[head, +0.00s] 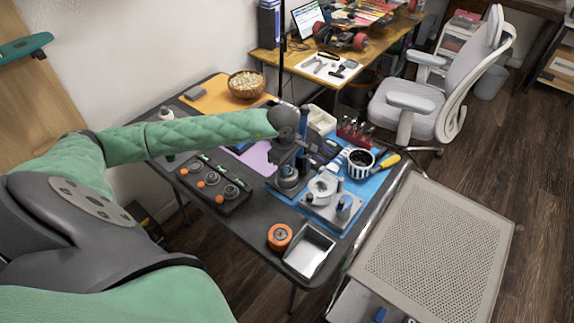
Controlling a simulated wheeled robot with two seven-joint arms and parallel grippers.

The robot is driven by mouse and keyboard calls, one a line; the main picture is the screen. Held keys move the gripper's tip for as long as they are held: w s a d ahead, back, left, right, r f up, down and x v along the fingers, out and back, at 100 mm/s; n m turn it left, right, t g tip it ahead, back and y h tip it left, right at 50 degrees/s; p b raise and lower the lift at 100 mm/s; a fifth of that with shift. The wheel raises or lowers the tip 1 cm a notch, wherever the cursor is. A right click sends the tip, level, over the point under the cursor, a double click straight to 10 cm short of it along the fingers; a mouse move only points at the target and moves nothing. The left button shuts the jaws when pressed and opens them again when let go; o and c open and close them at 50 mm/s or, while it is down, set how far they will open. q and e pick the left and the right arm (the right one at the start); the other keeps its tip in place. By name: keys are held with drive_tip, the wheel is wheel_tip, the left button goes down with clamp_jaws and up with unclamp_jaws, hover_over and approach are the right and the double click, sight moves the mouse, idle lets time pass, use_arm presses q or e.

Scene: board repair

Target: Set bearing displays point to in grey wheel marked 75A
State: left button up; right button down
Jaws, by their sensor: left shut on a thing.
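My left gripper (286,160) points down over the middle of the table. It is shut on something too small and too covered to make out. A dark grey round thing (288,181) shows just below the jaws. It may be the grey wheel, but I cannot read a marking or tell whether it touches the jaws. A black panel (232,203) to the left carries several round stations with orange parts and small green displays. I cannot read the displays. An orange wheel (279,236) stands near the table's front edge. My right gripper is out of view.
A grey metal fixture with a white ring (323,187) stands on a blue mat (370,187) right of the gripper. A striped cup (360,162), a yellow-handled screwdriver (387,162) and a silver tray (309,251) are near. A bowl (246,84) sits at the back.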

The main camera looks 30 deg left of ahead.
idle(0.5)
use_arm(q)
drive_tip(key=o, duration=1.5)
drive_tip(key=shift+r, duration=0.1)
drive_tip(key=shift+w+r+p, duration=0.1)
drive_tip(key=shift+r+p, duration=0.25)
drive_tip(key=shift+r, duration=3.05)
